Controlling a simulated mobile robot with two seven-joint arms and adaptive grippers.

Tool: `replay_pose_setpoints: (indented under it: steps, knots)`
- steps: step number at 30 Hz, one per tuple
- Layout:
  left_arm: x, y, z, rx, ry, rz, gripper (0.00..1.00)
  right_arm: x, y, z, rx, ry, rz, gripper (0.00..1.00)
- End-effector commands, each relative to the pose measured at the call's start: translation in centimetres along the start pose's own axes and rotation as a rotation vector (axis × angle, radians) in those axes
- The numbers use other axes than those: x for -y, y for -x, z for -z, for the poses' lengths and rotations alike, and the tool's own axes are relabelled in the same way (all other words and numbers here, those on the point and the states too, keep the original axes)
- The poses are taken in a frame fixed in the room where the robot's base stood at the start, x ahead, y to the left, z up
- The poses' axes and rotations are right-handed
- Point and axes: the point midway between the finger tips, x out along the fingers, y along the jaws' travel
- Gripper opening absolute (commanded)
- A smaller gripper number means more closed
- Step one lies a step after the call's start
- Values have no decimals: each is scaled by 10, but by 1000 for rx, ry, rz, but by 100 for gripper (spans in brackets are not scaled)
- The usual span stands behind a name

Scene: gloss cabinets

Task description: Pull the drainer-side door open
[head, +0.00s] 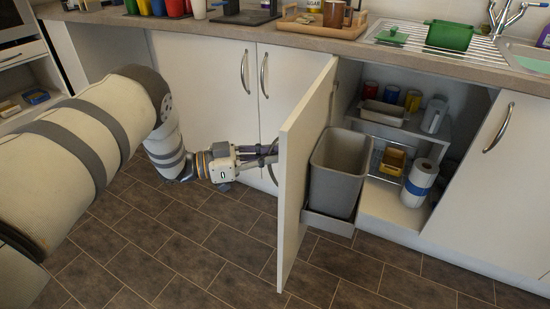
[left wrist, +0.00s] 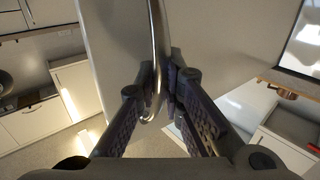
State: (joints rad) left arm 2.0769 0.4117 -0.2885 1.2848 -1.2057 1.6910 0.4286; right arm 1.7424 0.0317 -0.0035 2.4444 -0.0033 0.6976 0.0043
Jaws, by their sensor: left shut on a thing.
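The drainer-side door (head: 304,165) is a white cabinet door below the drainer (head: 440,42). It stands swung out from the cabinet, and the inside of the cabinet shows to its right. My left gripper (head: 272,153) is at the outer face of the door, on its left side. In the left wrist view the curved metal door handle (left wrist: 155,45) runs down between the fingers, and my left gripper (left wrist: 160,92) is shut on it. In the head view most of the handle is hidden by the gripper and the door's edge. My right gripper is in neither view.
Inside the open cabinet are a grey bin (head: 339,170), a shelf (head: 385,118) with several cups, a paper roll (head: 419,183) and a yellow box (head: 393,160). Closed doors stand either side. The tiled floor (head: 190,240) before the door is clear.

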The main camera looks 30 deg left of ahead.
Motion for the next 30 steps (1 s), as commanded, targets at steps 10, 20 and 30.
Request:
replay_pose_setpoints:
  steps: [10,20,30]
  knots:
    - [1,3,-3,7,4,-1,0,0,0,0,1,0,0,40]
    - [1,2,-2,5,3,-1,30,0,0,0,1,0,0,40]
    - [2,15,-1,3,1,0,30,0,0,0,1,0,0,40]
